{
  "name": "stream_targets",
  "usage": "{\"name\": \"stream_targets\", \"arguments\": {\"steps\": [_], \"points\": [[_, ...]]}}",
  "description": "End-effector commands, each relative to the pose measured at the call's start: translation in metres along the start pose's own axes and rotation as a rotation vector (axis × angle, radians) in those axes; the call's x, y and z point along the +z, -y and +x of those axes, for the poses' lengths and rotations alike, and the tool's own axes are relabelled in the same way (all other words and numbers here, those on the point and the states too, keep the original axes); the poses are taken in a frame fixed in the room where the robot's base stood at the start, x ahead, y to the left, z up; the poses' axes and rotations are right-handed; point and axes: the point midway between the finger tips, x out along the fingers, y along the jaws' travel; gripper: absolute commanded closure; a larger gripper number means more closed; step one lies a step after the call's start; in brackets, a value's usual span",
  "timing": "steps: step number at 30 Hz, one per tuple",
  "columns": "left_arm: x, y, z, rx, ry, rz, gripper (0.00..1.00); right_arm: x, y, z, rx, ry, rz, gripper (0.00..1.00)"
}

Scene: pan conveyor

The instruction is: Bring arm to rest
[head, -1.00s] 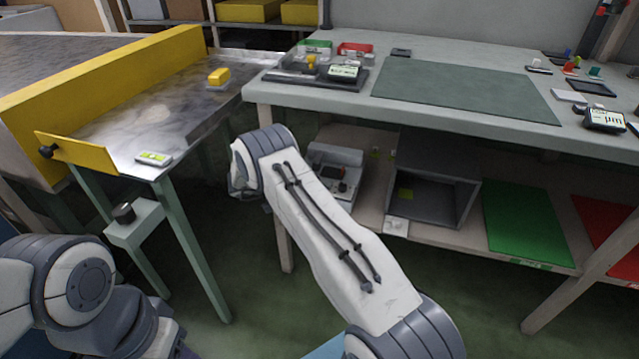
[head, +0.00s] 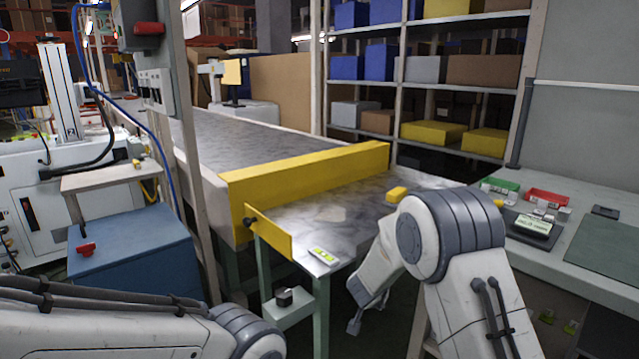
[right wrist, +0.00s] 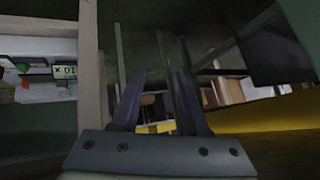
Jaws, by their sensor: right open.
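My right arm (head: 480,290) comes up from the bottom right in the head view. Its elbow is raised in front of the bench corner, and the forearm drops behind it, beside the end of the conveyor. My right gripper (right wrist: 158,95) shows in the right wrist view with its two dark fingers apart and nothing between them. My left arm (head: 110,325) lies across the bottom left of the head view. Its gripper is outside the picture.
The conveyor's metal end (head: 335,220) has a yellow guard (head: 305,172), a yellow block (head: 396,194) and a small level-like item (head: 323,256). The bench (head: 570,255) is close on the right. A blue cabinet (head: 135,260) stands at left.

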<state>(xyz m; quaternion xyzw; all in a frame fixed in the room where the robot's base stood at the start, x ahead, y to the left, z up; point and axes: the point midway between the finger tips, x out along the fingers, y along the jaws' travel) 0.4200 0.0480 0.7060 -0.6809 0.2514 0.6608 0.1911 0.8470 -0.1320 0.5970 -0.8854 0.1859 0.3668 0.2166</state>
Motion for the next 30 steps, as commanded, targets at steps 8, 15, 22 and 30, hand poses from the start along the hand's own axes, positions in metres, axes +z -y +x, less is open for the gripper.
{"name": "stream_targets", "arguments": {"steps": [8, 15, 22, 30], "points": [[-0.001, -0.001, -0.010, 0.000, 0.000, 0.000, 0.50, 0.120, 0.035, -0.177, -0.304, 0.517, -0.393, 0.56], [0.001, 0.000, 0.005, 0.000, 0.001, 0.000, 0.50, 0.195, -0.012, -0.298, -0.373, 0.694, -0.785, 0.56], [0.001, 0.001, 0.014, 0.000, 0.000, 0.000, 0.50, 0.223, -0.075, -0.348, -0.339, 0.757, -1.033, 0.56], [-0.001, -0.001, -0.014, 0.000, 0.000, 0.000, 0.50, 0.209, -0.109, -0.387, -0.293, 0.774, -1.163, 0.56]]}}
